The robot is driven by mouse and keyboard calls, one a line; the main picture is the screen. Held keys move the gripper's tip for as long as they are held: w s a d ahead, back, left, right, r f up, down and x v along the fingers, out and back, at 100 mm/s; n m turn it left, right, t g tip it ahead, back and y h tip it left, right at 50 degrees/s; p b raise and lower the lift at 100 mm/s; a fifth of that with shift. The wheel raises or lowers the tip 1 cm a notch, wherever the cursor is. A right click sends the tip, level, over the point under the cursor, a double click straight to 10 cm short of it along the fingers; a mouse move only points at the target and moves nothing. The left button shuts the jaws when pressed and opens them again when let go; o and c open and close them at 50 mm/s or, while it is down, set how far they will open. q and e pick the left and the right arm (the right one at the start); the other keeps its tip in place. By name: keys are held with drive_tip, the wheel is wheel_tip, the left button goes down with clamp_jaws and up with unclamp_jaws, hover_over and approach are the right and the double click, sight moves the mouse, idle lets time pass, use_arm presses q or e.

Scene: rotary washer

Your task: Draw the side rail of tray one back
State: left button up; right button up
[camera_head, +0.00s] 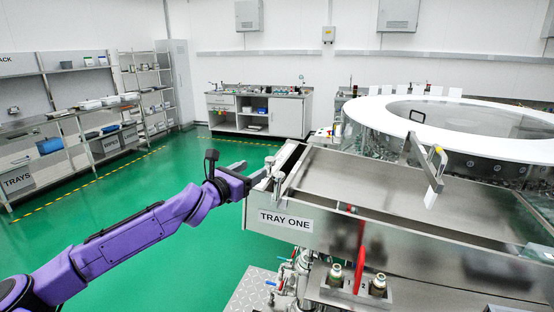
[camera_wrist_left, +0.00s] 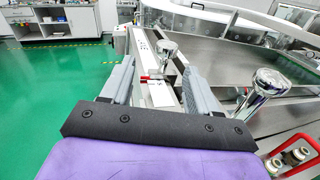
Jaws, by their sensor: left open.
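Tray one (camera_head: 285,220) is a wide, shallow steel tray with a "TRAY ONE" label on its front. Its side rail (camera_head: 291,157) runs along the left edge; the wrist view shows this pale rail (camera_wrist_left: 120,40) with a small red part on it. A round-topped metal knob (camera_wrist_left: 168,47) stands by the rail, and a larger knob (camera_wrist_left: 271,84) stands to the right. My left gripper (camera_head: 251,170) is at the tray's left edge. In the wrist view its open fingers (camera_wrist_left: 160,66) lie either side of the rail, with nothing clearly held. Contact cannot be told.
A white ring-topped washer (camera_head: 390,112) stands behind the tray, with a metal bracket (camera_head: 428,165) reaching over the tray. Green floor (camera_head: 190,215) is clear to the left.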

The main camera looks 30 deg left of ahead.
sight(267, 161)
use_arm(q)
drive_tip(key=shift+w+d, duration=0.15)
drive_tip(key=shift+w, duration=0.15)
drive_tip(key=shift+w+d+r+m+b, duration=0.2)
drive_tip(key=shift+w+r+m+b, duration=0.1)
drive_tip(key=shift+w+b, duration=0.45)
drive_tip(key=w, duration=0.5)
drive_tip(key=shift+w+d+f, duration=0.2)
drive_tip(key=shift+w+d, duration=0.2)
drive_tip(key=shift+w+a, duration=0.1)
drive_tip(key=shift+w, duration=0.25)
drive_tip(key=shift+s+a+r, duration=0.1)
drive_tip(key=shift+s+r, duration=0.05)
drive_tip(key=shift+r, duration=0.15)
use_arm(e)
drive_tip(key=shift+s+f, duration=0.7)
drive_tip(key=shift+f, duration=0.25)
